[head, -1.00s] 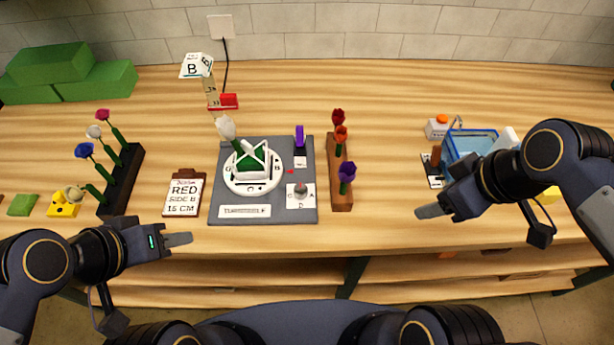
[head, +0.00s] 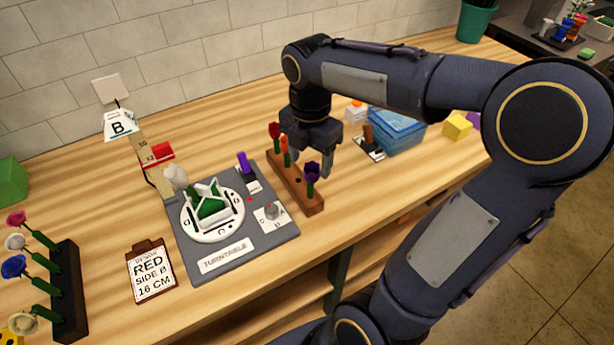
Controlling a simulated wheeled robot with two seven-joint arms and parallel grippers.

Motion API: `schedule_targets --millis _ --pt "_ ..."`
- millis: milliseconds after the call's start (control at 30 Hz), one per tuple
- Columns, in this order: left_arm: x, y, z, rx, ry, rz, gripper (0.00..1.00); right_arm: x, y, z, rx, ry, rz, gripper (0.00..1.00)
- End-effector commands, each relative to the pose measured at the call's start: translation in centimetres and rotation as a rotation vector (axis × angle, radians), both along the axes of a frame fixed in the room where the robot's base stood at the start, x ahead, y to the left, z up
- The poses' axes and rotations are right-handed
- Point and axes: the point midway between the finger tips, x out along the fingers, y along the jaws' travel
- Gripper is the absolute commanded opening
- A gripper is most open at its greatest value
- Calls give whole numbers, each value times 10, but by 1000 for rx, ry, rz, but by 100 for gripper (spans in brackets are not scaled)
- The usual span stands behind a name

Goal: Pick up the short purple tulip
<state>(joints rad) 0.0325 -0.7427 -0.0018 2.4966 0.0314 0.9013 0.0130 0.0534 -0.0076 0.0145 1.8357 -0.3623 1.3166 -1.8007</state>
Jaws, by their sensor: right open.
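The short purple tulip (head: 312,174) stands upright in the near end of a brown wooden rack (head: 315,207). A red tulip (head: 274,131) and an orange tulip (head: 285,145) stand farther back in the same rack. My right gripper (head: 316,164) is open, pointing down over the rack, close behind the purple tulip and beside the orange one. I cannot tell whether a finger touches the purple bloom. Its jaws hold nothing that I can see. My left gripper is out of view.
A grey turntable board (head: 193,260) with a white holder (head: 212,222) lies left of the rack. A clipboard card (head: 151,270) and a dark flower rack (head: 68,290) are farther left. A blue bin (head: 397,130) stands right. Bare tabletop lies right of the brown rack.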

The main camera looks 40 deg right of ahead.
Motion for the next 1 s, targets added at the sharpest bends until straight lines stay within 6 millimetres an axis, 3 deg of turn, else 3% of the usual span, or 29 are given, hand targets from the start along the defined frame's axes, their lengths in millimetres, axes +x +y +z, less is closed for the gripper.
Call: schedule_targets --millis 300,567,833,1000 --pt "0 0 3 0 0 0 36 -1 -2 -42 0 2 -1 60" --pt "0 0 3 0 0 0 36 0 -2 -45 0 -1 -2 60" --pt "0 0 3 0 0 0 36 0 -2 -44 0 -1 -2 24" --pt "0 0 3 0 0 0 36 0 -2 -44 0 -1 -2 23"
